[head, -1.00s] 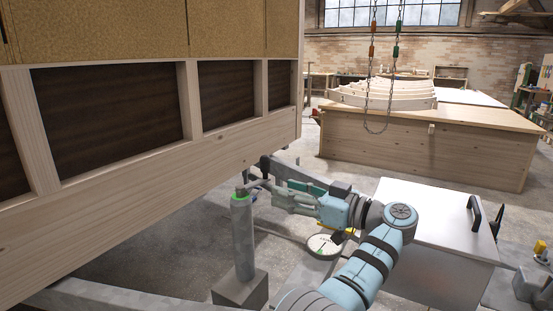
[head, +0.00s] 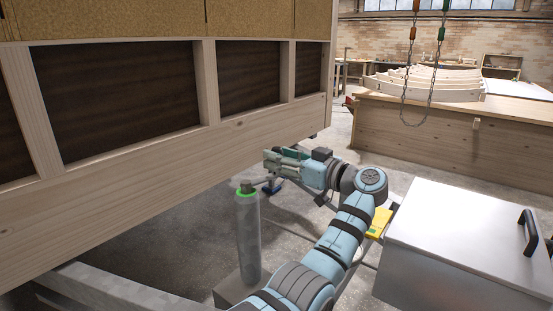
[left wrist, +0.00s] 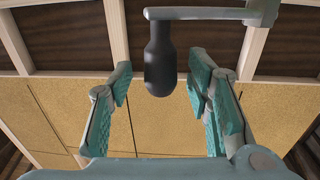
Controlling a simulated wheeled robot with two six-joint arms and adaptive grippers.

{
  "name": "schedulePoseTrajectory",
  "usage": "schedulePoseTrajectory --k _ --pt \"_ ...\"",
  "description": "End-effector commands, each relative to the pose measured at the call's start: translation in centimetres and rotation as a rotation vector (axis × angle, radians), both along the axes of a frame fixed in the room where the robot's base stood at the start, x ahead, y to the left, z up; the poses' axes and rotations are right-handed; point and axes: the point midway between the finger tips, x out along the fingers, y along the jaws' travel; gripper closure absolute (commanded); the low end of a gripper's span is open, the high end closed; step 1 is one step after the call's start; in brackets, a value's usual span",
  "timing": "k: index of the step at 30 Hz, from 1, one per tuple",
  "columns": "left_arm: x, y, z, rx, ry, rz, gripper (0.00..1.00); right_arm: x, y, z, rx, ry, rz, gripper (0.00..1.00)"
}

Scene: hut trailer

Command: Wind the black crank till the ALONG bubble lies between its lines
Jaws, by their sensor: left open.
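The black crank handle (left wrist: 159,65) hangs from its grey crank arm (left wrist: 205,14) in the left wrist view. My left gripper (left wrist: 160,82) is open, with the handle between its fingertips and gaps on both sides. In the head view my left gripper (head: 278,160) is just right of and behind the jack post (head: 247,235), which has a green ring near its top. The handle cannot be made out there. No bubble or ALONG lines can be read. My right gripper is out of view.
The wooden hut wall (head: 200,165) overhangs the post at left. A pale metal box (head: 455,245) with a black handle stands at right. A yellow object (head: 378,222) shows beside my arm. A chain (head: 430,110) hangs before a wooden bench (head: 440,135).

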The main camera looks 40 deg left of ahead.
Motion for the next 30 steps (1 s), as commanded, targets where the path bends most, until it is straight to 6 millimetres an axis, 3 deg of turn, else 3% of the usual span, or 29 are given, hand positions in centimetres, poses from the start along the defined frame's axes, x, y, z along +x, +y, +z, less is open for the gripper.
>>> schedulePoseTrajectory --k 4,11,14,20,30 --pt "0.1 1.7 0.0 0.001 0.0 -0.001 0.55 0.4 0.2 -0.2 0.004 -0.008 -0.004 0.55" --pt "0.2 1.9 0.0 0.0 0.0 -0.003 0.55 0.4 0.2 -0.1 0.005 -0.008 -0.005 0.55" --pt "0.2 1.9 0.0 -0.001 0.0 -0.003 0.66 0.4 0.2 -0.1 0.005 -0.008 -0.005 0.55" --pt "0.2 1.9 0.0 -0.001 0.0 -0.003 0.98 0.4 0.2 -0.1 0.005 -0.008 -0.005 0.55" --pt "0.3 1.9 0.0 -0.001 0.0 -0.005 1.0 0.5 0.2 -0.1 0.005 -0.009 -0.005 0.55"
